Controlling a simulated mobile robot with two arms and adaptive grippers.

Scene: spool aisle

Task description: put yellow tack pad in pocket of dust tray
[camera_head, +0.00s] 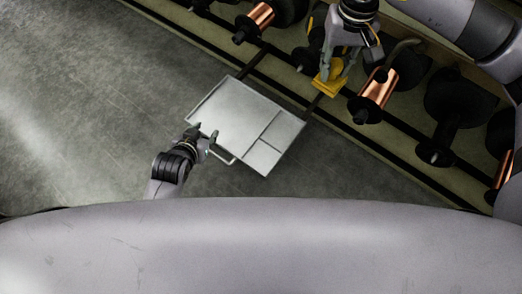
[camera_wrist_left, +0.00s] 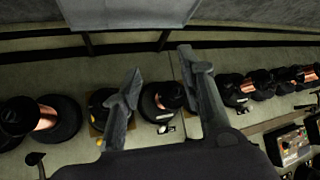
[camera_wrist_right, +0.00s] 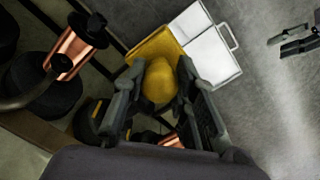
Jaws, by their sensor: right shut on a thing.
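The yellow tack pad (camera_head: 326,87) is held in my right gripper (camera_head: 335,70), above the rack at the upper right of the tray. In the right wrist view the fingers close on its rounded yellow knob (camera_wrist_right: 160,82), with the flat pad (camera_wrist_right: 150,48) beyond. The pale metal dust tray (camera_head: 232,112) is in the middle of the head view. It has one large compartment and two smaller pockets on its right side, which look empty. My left gripper (camera_head: 206,133) is open at the tray's left edge, near its wire handle; contact is unclear. The tray also shows in the right wrist view (camera_wrist_right: 225,68).
A rack with dark rails (camera_head: 375,150) runs diagonally along the upper right. It carries black and copper spools (camera_head: 377,88), one close beside my right gripper. Grey floor (camera_head: 110,110) left of the tray is clear.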

